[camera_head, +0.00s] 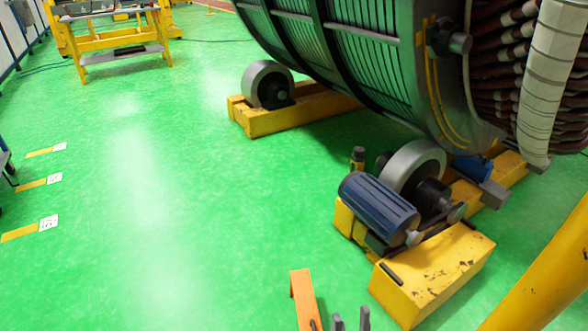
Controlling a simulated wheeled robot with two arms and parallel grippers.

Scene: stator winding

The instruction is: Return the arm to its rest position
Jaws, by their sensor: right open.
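Two grey fingertips of my right gripper (351,319) show at the bottom edge, right of centre. They stand apart with nothing visible between them, so the gripper is open and empty. The rest of this gripper and its arm is cut off by the frame. The fingertips appear in front of green floor, to the left of a yellow support block. My left gripper is out of view.
The large ribbed stator (350,55) rests on rollers (412,168) over yellow supports (432,275), with a blue motor (378,208) beside them. A yellow workbench (118,42) stands far left. A yellow bar (548,268) crosses the lower right. Green floor (150,220) is clear at left.

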